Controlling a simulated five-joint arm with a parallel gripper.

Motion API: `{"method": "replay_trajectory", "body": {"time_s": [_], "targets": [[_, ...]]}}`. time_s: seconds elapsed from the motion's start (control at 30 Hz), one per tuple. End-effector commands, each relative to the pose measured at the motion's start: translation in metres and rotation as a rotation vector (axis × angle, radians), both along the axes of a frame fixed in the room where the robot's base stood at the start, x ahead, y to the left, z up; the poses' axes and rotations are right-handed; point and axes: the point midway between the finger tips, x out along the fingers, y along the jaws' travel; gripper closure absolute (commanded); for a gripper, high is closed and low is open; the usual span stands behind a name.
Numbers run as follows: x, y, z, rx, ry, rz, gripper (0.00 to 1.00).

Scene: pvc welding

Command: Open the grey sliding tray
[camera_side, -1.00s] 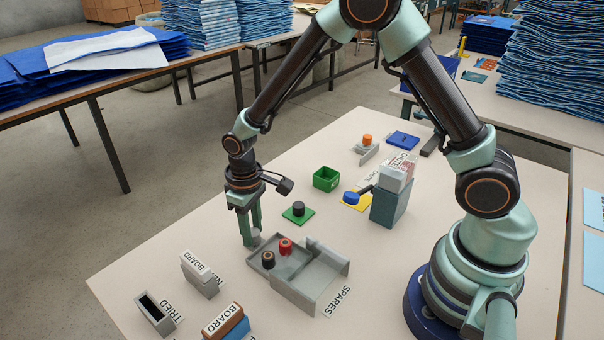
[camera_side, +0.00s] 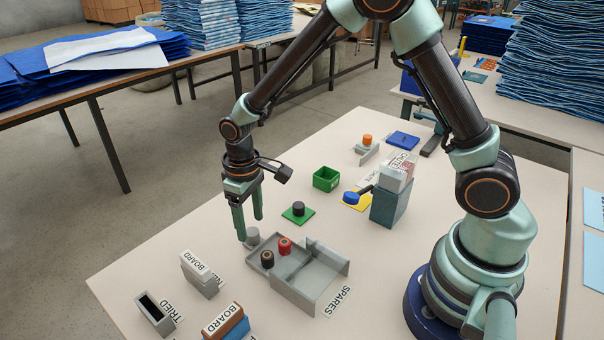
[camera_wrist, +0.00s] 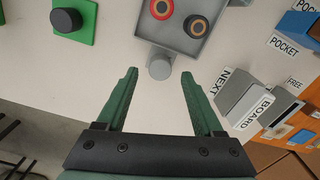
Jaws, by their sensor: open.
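The grey sliding tray (camera_side: 266,262) stands out of its grey housing (camera_side: 318,280) toward the left, with a red-topped piece (camera_side: 285,246) and a black piece with an orange ring (camera_side: 267,259) in it. Its round grey knob (camera_side: 252,237) is on the tray's outer end. The tray (camera_wrist: 188,40) and knob (camera_wrist: 159,67) also show in the wrist view. My gripper (camera_side: 250,228) is open and empty, above and beside the knob. In the wrist view the knob lies beyond the fingertips (camera_wrist: 159,72), roughly midway between them, with nothing held.
A green square (camera_side: 298,215) with a black knob lies behind the tray. A green box (camera_side: 326,179) stands farther back. Grey BOARD and TRIED holders (camera_side: 200,278) stand at the front left. A blue-grey block (camera_side: 389,207) stands right.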

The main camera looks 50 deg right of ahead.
Motion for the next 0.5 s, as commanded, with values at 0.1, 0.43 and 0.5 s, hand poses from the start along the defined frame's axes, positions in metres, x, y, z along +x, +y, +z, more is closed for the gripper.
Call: {"method": "replay_trajectory", "body": {"time_s": [0.1, 0.43, 0.5], "targets": [[0.001, 0.0, 0.027, 0.002, -0.007, 0.0, 0.31], [0.001, 0.0, 0.083, 0.001, -0.004, 0.0, 0.31], [0.001, 0.0, 0.089, 0.001, -0.004, 0.0, 0.31]]}}
